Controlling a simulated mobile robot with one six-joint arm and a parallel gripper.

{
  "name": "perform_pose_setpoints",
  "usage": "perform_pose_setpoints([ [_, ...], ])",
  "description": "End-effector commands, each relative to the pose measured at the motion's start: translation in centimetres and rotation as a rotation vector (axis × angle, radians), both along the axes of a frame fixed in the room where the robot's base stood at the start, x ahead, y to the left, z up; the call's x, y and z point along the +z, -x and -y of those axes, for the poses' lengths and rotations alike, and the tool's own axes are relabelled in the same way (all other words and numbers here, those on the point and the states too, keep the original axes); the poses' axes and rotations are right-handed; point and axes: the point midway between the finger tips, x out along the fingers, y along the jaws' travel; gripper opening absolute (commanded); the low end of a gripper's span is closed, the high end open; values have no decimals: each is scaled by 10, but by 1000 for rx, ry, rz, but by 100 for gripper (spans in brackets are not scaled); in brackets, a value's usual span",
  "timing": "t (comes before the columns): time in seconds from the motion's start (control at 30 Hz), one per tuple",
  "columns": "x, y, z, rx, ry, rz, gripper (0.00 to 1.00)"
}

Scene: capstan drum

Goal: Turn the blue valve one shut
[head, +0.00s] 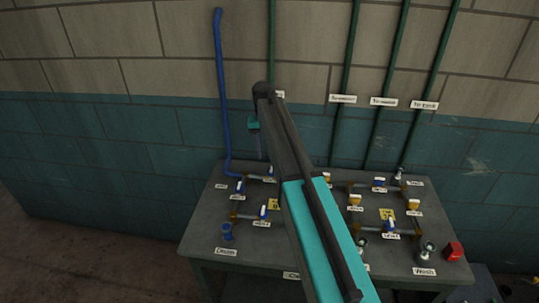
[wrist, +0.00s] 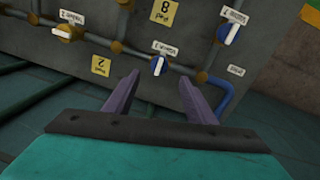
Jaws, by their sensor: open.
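Several blue valves with white handles sit on the pipework of the grey bench. In the wrist view one blue valve (wrist: 159,66) lies just beyond and between my fingertips, its handle roughly across its pipe. A second blue valve (wrist: 228,33) is farther up and right. The head view shows blue valves at the bench's left (head: 239,187) and nearby (head: 264,212), and others on the right (head: 379,183). The labels are too small to tell surely which is valve one. My gripper (wrist: 157,78) is open and empty; in the head view it hangs above the back left of the bench (head: 203,235).
A blue pipe (head: 223,110) climbs the wall at the bench's left. Green pipes (head: 349,80) rise behind. Orange valves (head: 355,199), yellow tags (head: 387,213) and a red object (head: 453,251) are on the bench. My arm hides the bench's middle.

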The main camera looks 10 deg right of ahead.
Motion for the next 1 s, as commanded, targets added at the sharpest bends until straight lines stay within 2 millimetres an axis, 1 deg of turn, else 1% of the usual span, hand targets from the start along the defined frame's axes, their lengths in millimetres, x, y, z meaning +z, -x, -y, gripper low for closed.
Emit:
perform_pose_setpoints([
  [0.03, 12, -1, -1, 0, 0, 1, 50],
  [0.1, 21, -1, -2, 0, 0, 2, 50],
  [0.3, 41, 0, -3, 0, 0, 0, 50],
  [0.4, 47, 0, -4, 0, 0, 0, 50],
  [0.57, 50, 0, -4, 0, 0, 0, 50],
  [1.0, 49, 0, -4, 0, 0, 0, 50],
])
